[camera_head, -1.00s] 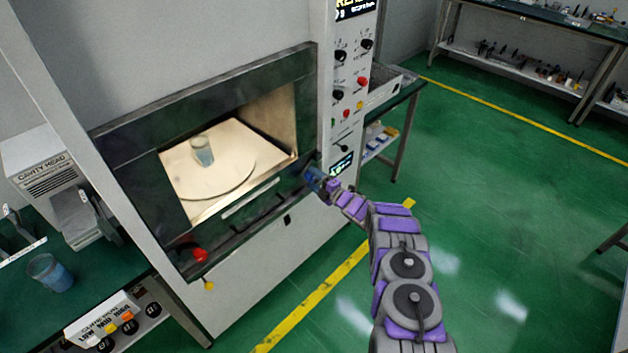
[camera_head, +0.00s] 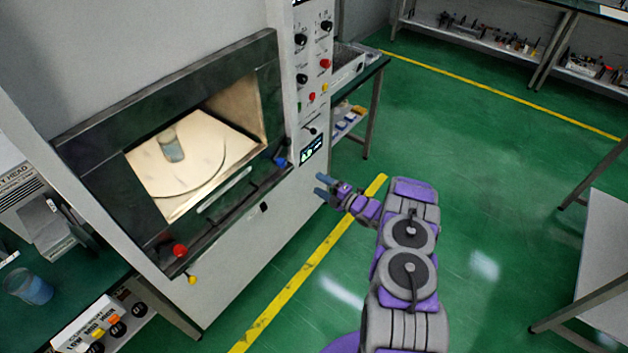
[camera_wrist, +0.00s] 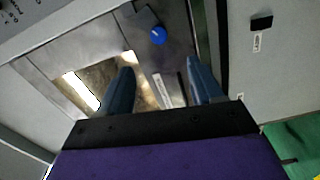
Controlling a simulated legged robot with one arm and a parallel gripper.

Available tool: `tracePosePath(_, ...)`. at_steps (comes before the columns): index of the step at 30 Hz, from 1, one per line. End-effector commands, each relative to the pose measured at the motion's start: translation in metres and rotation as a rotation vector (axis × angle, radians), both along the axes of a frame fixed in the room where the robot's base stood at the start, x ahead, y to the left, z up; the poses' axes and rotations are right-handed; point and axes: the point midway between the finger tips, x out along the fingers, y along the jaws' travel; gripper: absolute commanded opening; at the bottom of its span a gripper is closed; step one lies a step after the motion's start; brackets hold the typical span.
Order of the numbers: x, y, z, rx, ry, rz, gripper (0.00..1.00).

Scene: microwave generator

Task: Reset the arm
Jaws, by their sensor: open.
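My arm (camera_head: 408,250) is purple and grey and reaches forward from the lower right in the head view. My gripper (camera_head: 322,187) is open and empty, held in front of the cabinet's right side and apart from it. In the wrist view its two blue fingers (camera_wrist: 160,88) are spread, with nothing between them. Beyond them a blue knob (camera_wrist: 158,36) sits on the dark frame; it also shows in the head view (camera_head: 280,161).
The microwave cabinet's lit cavity holds a glass of bluish liquid (camera_head: 171,146) on a round plate (camera_head: 205,172). A red knob (camera_head: 179,250) is at the frame's lower left. A side bench holds a blue cup (camera_head: 30,287). Green floor (camera_head: 480,150) is open to the right.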

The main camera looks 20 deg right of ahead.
Motion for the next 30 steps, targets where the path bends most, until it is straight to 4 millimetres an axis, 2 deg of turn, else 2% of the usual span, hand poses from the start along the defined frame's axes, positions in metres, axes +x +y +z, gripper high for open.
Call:
tracePosePath(20, 0.001, -0.003, 0.003, -0.005, 0.012, -0.008, 0.66)
tracePosePath(25, 0.026, -0.010, 0.027, -0.024, 0.087, -0.070, 0.66)
tracePosePath(30, 0.054, -0.021, 0.066, -0.038, 0.212, -0.183, 0.66)
